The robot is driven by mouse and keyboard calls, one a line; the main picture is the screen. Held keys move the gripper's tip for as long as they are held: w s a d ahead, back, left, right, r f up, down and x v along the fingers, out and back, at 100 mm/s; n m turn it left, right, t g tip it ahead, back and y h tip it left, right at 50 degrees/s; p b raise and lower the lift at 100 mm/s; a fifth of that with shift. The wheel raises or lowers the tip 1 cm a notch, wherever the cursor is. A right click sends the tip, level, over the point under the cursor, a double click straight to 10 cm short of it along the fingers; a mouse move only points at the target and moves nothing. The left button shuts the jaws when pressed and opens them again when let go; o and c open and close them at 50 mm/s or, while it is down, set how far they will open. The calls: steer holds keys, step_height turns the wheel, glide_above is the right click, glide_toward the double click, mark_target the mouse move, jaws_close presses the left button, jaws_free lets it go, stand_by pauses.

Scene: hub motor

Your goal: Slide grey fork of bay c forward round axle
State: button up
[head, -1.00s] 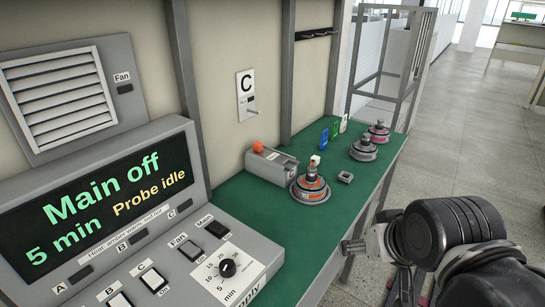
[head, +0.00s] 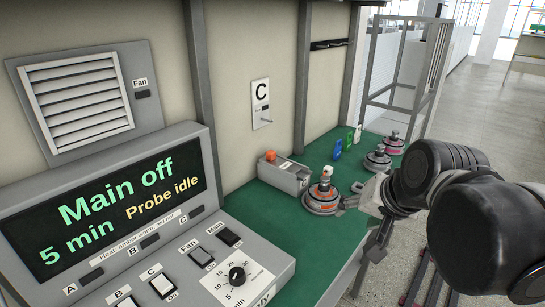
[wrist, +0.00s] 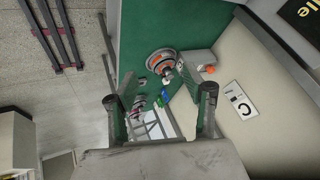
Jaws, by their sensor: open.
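The grey fork unit (head: 288,178), a grey block with an orange knob (head: 270,156), lies on the green bench below the C plate. Its front end is beside the orange-ringed hub motor (head: 322,198), which has an upright axle with a white top. I cannot tell whether the fork touches the axle. In the wrist view the fork (wrist: 200,60) and the motor (wrist: 163,63) lie beyond my fingertips. My gripper (wrist: 160,97) is open and empty. In the head view it is at the bench's front edge, right of the motor, partly hidden by my arm.
Two more hub motors (head: 377,160) (head: 393,144) stand farther along the bench (head: 285,234), near coloured tags (head: 348,141). The C plate (head: 261,103) with a peg is on the wall. The control panel (head: 190,262) fills the near left.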

mark_target(274, 153)
steer(key=w+a+m+y+b, duration=0.15)
steer(key=w+m, duration=0.25)
steer(key=w, duration=0.5)
steer(key=w+a+m+y, duration=0.2)
steer(key=w+m, duration=0.1)
steer(key=w, duration=0.6)
steer(key=w+a+m+y+b, duration=0.15)
steer(key=w+m, duration=0.25)
steer(key=w, duration=0.5)
steer(key=w+a+f+m+y, duration=0.1)
steer(key=w+f+m, duration=0.2)
steer(key=w, duration=0.4)
steer(key=w+a+f+m+t+y, duration=0.1)
steer(key=w+f+m, duration=0.3)
steer(key=w+f, duration=0.2)
steer(key=w+f+m+y+b, duration=0.1)
steer(key=w+f+m, duration=0.3)
steer(key=w, duration=0.6)
steer(key=shift+a+f+t+y, duration=0.15)
steer(key=shift+a+t+y, duration=0.25)
steer(key=x, duration=1.4)
steer(key=shift+b, duration=0.3)
jaws_close()
